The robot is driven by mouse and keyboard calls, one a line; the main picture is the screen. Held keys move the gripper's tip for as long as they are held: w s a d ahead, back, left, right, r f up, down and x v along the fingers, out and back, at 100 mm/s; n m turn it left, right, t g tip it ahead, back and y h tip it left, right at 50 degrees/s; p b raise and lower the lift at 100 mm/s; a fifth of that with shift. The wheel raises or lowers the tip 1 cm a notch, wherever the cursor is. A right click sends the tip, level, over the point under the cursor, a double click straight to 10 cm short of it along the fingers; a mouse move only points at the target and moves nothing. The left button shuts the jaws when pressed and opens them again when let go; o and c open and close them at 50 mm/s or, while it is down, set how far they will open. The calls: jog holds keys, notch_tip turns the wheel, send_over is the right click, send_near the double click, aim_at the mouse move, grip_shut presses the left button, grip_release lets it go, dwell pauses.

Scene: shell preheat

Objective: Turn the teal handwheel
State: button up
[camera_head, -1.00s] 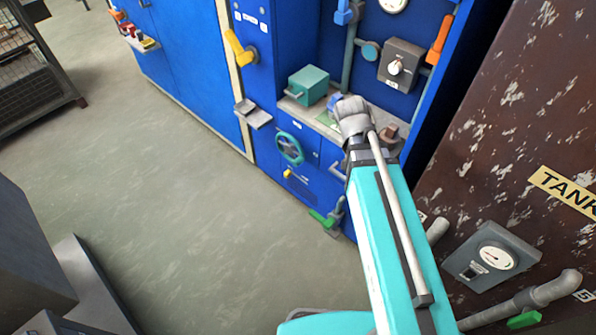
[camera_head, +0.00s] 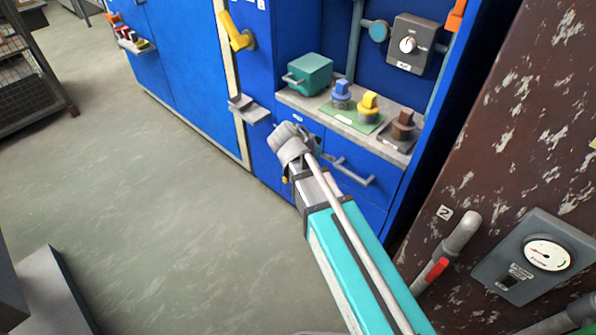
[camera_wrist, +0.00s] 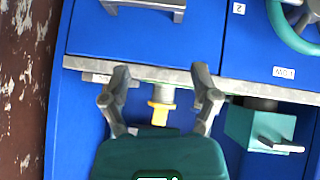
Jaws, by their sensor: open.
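The teal handwheel (camera_wrist: 279,27) shows at the upper right edge of the wrist view, partly cut off, with a grey hub and spokes. It is on the blue cabinet front, off to the right of my gripper (camera_wrist: 162,82). My gripper is open, with its two grey fingers spread. No contact with the wheel shows. A yellow knob (camera_wrist: 159,112) on a grey stem appears between the fingers, and I see no grip on it. In the head view my arm covers the handwheel and the fingers cannot be made out.
A grey shelf bears a teal box (camera_head: 311,73), a blue peg (camera_head: 341,92), a yellow peg (camera_head: 369,104) and a brown peg (camera_head: 403,123). A drawer handle (camera_head: 353,172) projects below. The rusty tank (camera_head: 500,130) stands on the right.

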jog(key=w+a+f+m+t+b, duration=0.1)
jog(key=a+f+t+b, duration=0.2)
jog(key=a+f+b, duration=0.2)
jog(key=w+a+f+m+t+b, duration=0.1)
jog(key=a+f+t+b, duration=0.1)
jog(key=a+f+b, duration=0.4)
jog(key=shift+w+a+m+t+h+b, duration=0.15)
jog(key=shift+a+m+t+h+b, duration=0.2)
jog(key=shift+a+b, duration=2.15)
jog(key=shift+d+f, duration=0.15)
jog(key=b+x, duration=0.5)
jog(key=x, duration=0.8)
jog(key=shift+w+d+f, duration=0.1)
jog(key=shift+w, duration=0.25)
grip_shut()
jog(key=shift+d, duration=0.2)
